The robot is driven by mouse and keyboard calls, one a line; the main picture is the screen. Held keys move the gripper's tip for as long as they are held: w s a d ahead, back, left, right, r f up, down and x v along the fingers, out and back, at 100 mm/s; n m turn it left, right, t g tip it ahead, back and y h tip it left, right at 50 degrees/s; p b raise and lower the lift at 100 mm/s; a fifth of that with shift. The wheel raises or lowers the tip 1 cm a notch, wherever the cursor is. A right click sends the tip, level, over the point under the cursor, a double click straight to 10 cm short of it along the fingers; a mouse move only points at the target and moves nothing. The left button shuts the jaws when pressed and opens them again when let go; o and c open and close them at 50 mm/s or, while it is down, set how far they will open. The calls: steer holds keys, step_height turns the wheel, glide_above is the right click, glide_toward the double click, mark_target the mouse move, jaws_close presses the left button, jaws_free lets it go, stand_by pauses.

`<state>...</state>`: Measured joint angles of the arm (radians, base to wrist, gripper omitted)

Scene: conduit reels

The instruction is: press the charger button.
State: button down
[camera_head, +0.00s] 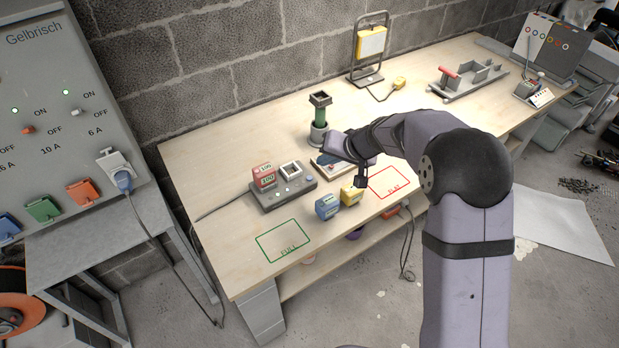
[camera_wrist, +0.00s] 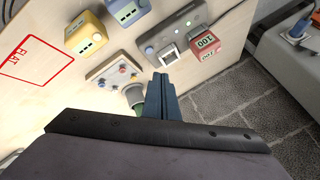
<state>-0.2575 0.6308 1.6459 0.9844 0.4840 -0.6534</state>
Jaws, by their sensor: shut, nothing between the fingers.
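The charger (camera_head: 284,195) is a grey box on the bench, left of my gripper. It also shows at the top of the wrist view (camera_wrist: 185,28). A red block marked 100 (camera_head: 264,177) sits in its left slot; the other slot, light-framed (camera_wrist: 169,53), looks empty. A small round bluish button (camera_wrist: 149,50) is at the charger's end near the empty slot. My gripper (camera_head: 319,162) is shut and empty, above the bench to the right of the charger. In the wrist view its dark blue fingers (camera_wrist: 161,76) point toward the charger, apart from it.
A panel with coloured knobs (camera_wrist: 118,71) lies beside the fingers. A green column (camera_head: 320,116) stands just behind. Blue (camera_head: 327,207) and yellow (camera_head: 352,194) blocks stand in front, near the red FLAT outline (camera_head: 390,182). The green FULL outline (camera_head: 283,241) is clear.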

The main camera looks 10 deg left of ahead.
steer(key=w+a, duration=0.4)
steer(key=shift+w+a+f+t+y, duration=0.2)
steer(key=shift+f+t+y, duration=0.1)
steer(key=shift+t+y, duration=0.1)
steer(key=shift+s+f, duration=0.1)
step_height(320, 180, down, 7)
steer(key=b, duration=0.4)
steer(key=shift+f+b, duration=0.8)
steer(key=shift+b, duration=0.5)
steer(key=shift+f+b, duration=0.85)
steer(key=shift+b, duration=0.6)
stand_by(1.8)
steer(key=shift+r, duration=0.1)
stand_by(0.3)
steer(key=shift+r+p, duration=0.4)
steer(key=shift+r, duration=0.3)
steer(key=shift+r, duration=0.2)
steer(key=shift+r+p, duration=1.6)
steer(key=shift+r, duration=0.75)
